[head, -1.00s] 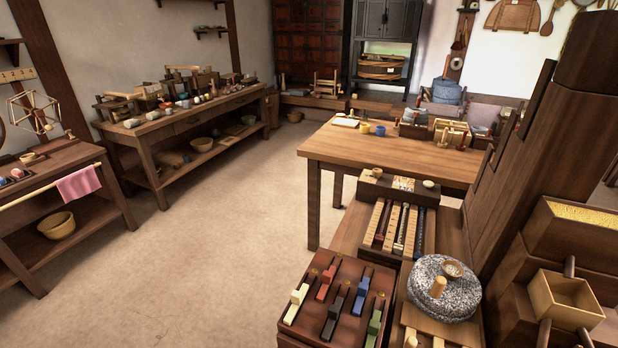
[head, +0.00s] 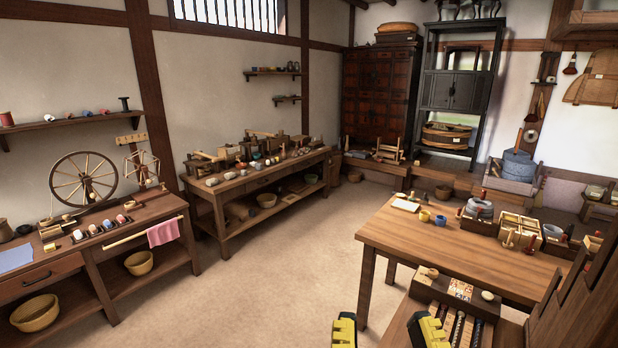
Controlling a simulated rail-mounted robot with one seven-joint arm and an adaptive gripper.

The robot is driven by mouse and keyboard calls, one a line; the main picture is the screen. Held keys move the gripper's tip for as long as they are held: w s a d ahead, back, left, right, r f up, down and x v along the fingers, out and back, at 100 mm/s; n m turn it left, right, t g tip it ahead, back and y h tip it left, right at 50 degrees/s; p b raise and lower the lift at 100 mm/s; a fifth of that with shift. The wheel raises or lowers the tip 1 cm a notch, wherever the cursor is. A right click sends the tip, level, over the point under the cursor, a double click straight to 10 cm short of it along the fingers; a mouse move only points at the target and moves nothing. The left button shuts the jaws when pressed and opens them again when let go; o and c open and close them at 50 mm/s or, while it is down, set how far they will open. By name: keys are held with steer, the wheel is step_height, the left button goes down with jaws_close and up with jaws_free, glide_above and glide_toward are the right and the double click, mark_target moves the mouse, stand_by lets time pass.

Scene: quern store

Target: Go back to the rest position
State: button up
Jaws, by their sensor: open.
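My gripper (head: 386,330) shows at the bottom edge of the head view, right of the middle. Only its two yellow and black fingers are visible, spread well apart. Nothing shows between them except floor and a bit of dark furniture. The rest of my gripper and the arm are below the picture. The fingers appear in front of the near low bench (head: 404,318), and whether they touch anything cannot be told.
A wooden table (head: 470,250) with cups, boxes and a small quern stands at the right. A workbench (head: 205,190) stands at the back left wall, and a bench with a spinning wheel (head: 83,180) at the left. The floor (head: 270,270) between is clear.

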step_height(320, 180, up, 37)
steer(key=p, duration=3.5)
step_height(320, 180, down, 55)
steer(key=b, duration=5.5)
steer(key=shift+b, duration=0.35)
